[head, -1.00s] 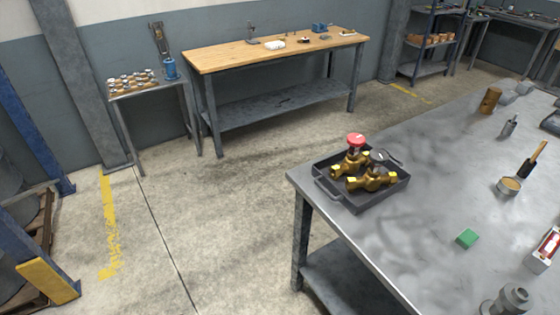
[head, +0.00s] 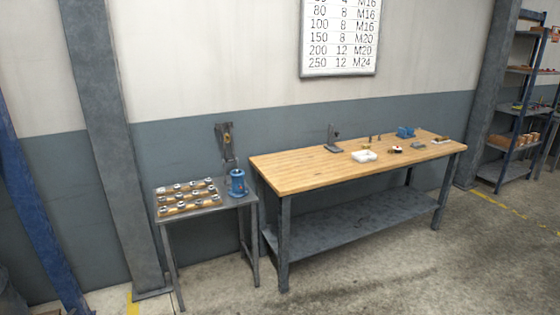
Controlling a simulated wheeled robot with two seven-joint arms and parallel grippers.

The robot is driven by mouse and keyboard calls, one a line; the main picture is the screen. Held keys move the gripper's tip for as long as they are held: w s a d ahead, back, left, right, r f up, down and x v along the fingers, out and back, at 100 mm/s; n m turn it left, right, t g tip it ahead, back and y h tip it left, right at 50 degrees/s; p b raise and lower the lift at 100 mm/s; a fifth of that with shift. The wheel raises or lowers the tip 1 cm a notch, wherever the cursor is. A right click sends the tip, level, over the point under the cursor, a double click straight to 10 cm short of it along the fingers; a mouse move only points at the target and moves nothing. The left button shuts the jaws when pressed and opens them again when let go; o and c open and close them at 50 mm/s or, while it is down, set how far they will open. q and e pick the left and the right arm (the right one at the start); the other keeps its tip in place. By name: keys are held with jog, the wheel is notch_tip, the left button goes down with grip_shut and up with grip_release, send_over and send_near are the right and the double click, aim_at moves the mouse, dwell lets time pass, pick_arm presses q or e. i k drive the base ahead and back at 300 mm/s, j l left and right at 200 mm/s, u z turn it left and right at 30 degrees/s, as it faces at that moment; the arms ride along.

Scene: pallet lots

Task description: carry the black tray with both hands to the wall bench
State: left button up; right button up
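The wall bench (head: 330,171) has a light wooden top, grey legs and a lower shelf, and stands against the grey and white wall right of centre. Small items lie on its top: a white tray (head: 364,156), a dark upright stand (head: 333,140), a blue item (head: 405,132) and several small parts. The front left part of its top is bare. The black tray is not in the head view now. Neither of my grippers is in view.
Shelves (head: 523,110) stand at the right. Floor (head: 400,275) before the bench is clear.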

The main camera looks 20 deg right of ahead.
aim_at(300, 170)
jog(key=i+z, duration=0.75)
jog(key=i+j+z, duration=0.2)
jog(key=z, duration=0.2)
jog(key=i+z, duration=0.15)
jog(key=z, duration=0.3)
jog(key=i+z, duration=0.15)
jog(key=z, duration=0.25)
jog(key=i+z, duration=0.15)
jog(key=z, duration=0.3)
jog(key=i+j+z, duration=0.1)
jog(key=z, duration=0.3)
jog(key=i+j+z, duration=0.1)
jog(key=j+z, duration=0.15)
jog(key=z, duration=0.2)
jog(key=i+j+z, duration=0.1)
jog(key=z, duration=0.3)
